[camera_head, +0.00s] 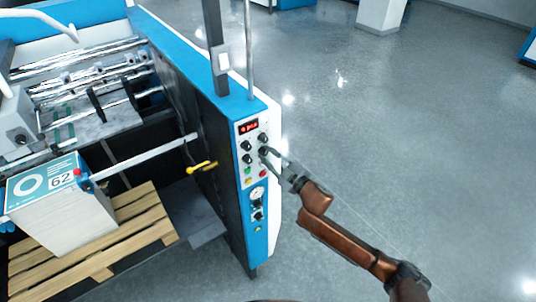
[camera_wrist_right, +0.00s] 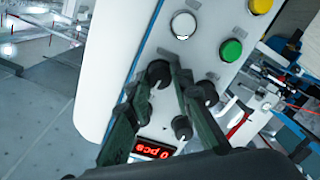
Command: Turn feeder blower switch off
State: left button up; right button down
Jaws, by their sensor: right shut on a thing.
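The control panel (camera_head: 243,182) is on the end of the blue and white machine. It has a red display (camera_head: 249,127), black rotary knobs and coloured buttons. My right gripper (camera_head: 268,154) is at the right-hand column of knobs. In the right wrist view, the fingers of my right gripper (camera_wrist_right: 163,84) are closed around one black knob (camera_wrist_right: 158,72). Two other black knobs (camera_wrist_right: 207,92) and (camera_wrist_right: 182,127) are beside the right finger and free of it. Labels are too small to read, so I cannot tell which knob is the feeder blower switch. My left gripper is not in view.
White (camera_wrist_right: 183,25) and green (camera_wrist_right: 230,50) buttons are close to the gripped knob. A yellow handle (camera_head: 202,167) sticks out from the machine's dark side. A paper stack (camera_head: 62,220) stands on a wooden pallet (camera_head: 150,235). The floor (camera_head: 420,130) at right is clear.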

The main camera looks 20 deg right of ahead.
jog(key=shift+n, duration=0.6)
jog(key=c, duration=1.7)
grip_release()
jog(key=shift+s, duration=0.15)
jog(key=v, duration=1.1)
jog(key=shift+s+d+r, duration=0.1)
jog(key=shift+s+d, duration=0.05)
jog(key=shift+s, duration=0.2)
